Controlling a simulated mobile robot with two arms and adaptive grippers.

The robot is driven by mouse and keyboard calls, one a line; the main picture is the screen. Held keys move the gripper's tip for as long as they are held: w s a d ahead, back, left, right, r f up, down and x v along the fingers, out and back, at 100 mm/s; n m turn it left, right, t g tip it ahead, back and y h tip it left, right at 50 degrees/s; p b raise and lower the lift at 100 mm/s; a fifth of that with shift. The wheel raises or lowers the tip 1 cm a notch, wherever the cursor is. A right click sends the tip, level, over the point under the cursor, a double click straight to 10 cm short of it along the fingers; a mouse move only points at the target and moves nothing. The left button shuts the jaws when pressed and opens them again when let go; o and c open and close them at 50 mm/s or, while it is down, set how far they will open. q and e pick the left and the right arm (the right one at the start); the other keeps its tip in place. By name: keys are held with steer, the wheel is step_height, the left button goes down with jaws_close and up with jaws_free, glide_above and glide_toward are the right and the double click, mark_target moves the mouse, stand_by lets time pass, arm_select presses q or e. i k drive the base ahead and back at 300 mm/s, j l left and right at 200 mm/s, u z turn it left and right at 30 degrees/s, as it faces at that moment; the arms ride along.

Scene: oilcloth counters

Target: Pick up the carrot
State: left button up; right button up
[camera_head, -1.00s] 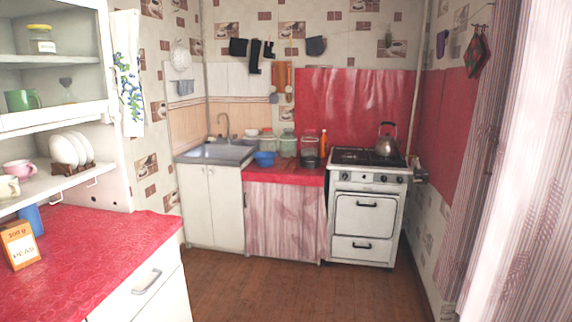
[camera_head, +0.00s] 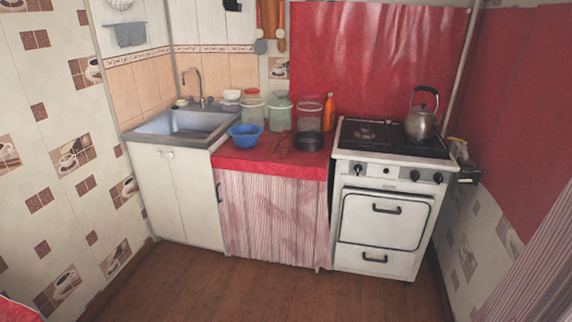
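I cannot make out a carrot for certain. Thin dark reddish shapes (camera_head: 281,142) lie on the red-covered counter (camera_head: 250,165), between the blue bowl (camera_head: 246,137) and the dark round pan (camera_head: 308,141); they are too small and blurred to identify. An upright orange bottle (camera_head: 329,112) stands at the back right of this counter. Neither of my grippers shows in the head view.
A sink (camera_head: 185,124) is left of the red counter, a white stove (camera_head: 385,205) with a kettle (camera_head: 421,122) right of it. Clear jars (camera_head: 280,110) stand behind the bowl. The wooden floor (camera_head: 230,290) in front is clear.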

mark_target(286, 148)
steer(key=i+l, duration=0.2)
steer(key=i, duration=0.35)
steer(key=i+j+z, duration=0.1)
steer(key=i+j, duration=0.25)
steer(key=i, duration=0.25)
steer(key=i+j, duration=0.4)
steer(key=i, duration=0.2)
steer(key=z, duration=0.05)
